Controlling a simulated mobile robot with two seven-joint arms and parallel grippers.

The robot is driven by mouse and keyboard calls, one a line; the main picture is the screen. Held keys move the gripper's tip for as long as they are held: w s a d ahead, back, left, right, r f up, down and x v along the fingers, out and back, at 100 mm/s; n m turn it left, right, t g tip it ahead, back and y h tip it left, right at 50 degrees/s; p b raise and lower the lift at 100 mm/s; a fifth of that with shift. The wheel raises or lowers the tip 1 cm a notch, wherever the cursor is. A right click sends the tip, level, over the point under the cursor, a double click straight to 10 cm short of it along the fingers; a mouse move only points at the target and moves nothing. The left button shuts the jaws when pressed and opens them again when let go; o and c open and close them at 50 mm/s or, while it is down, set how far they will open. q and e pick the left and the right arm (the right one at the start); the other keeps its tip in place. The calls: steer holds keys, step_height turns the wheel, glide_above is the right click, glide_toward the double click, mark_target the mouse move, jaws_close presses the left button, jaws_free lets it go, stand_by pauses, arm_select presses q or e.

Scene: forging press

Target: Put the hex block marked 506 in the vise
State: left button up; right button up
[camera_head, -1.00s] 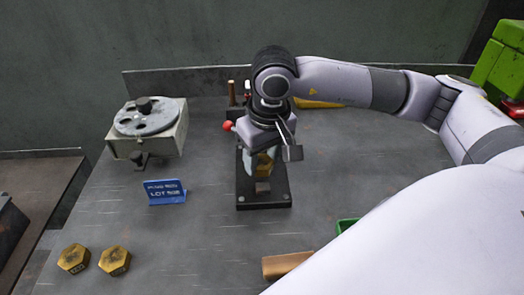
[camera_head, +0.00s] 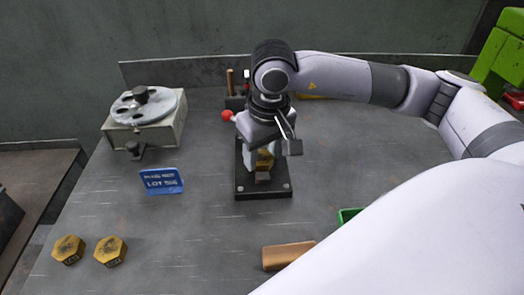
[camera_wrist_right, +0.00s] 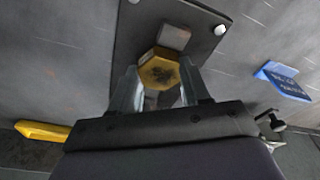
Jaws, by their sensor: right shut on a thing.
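The vise is a dark base plate (camera_head: 280,188) with a small grey jaw block (camera_head: 263,177), in the middle of the table. My right gripper (camera_head: 257,158) points down over it, shut on a gold hex block (camera_head: 266,158). In the right wrist view the hex block (camera_wrist_right: 159,71) sits between the two fingers (camera_wrist_right: 160,88), close to the vise's jaw block (camera_wrist_right: 175,37). I cannot tell whether it touches the jaw or plate. Its mark is not readable. My left gripper is not in view.
Two more gold hex blocks (camera_head: 69,249) (camera_head: 110,251) lie at the front left. A blue lot sign (camera_head: 162,181) and a grey box with a round disc (camera_head: 146,128) stand on the left. A brown block (camera_head: 286,256) lies at the front. A green container (camera_head: 348,214) is partly hidden.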

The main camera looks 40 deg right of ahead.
steer(key=shift+f, duration=0.15)
steer(key=o, duration=1.4)
steer(key=shift+c, duration=0.2)
steer(key=shift+r, duration=0.2)
steer(key=shift+s+r+p, duration=0.2)
steer(key=shift+r+p, duration=0.35)
steer(key=shift+r, duration=0.6)
steer(key=shift+s+r+p, duration=0.15)
steer(key=shift+r+p, duration=0.4)
steer(key=shift+r, duration=0.55)
steer(key=shift+r+p, duration=0.65)
steer(key=shift+r, duration=0.9)
